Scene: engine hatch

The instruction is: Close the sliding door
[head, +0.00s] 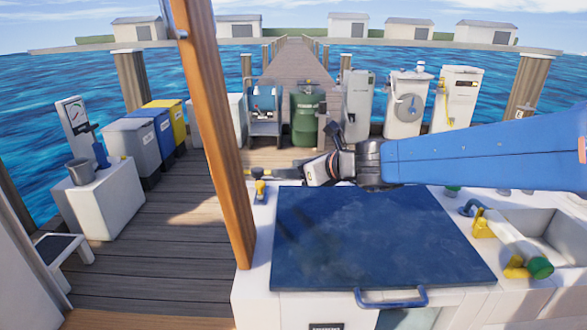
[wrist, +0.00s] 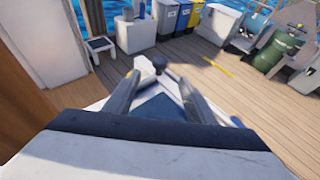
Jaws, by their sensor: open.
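My gripper (head: 318,170) is in the head view, reaching in from the right over the back edge of a dark blue panel (head: 375,235). Its two fingers (wrist: 155,88) stand apart in the wrist view with nothing held between them. The blue panel lies flat on a white counter, with a blue bar handle (head: 390,298) at its front edge. An upright wooden post (head: 215,130) with a small metal fitting near its top stands to the left of my gripper. I cannot tell which part is the sliding door.
A sink (head: 550,235) and a pipe with a green cap (head: 540,267) are at right. Bins (head: 130,145) and a white block (head: 100,200) stand at left. The deck between them is clear.

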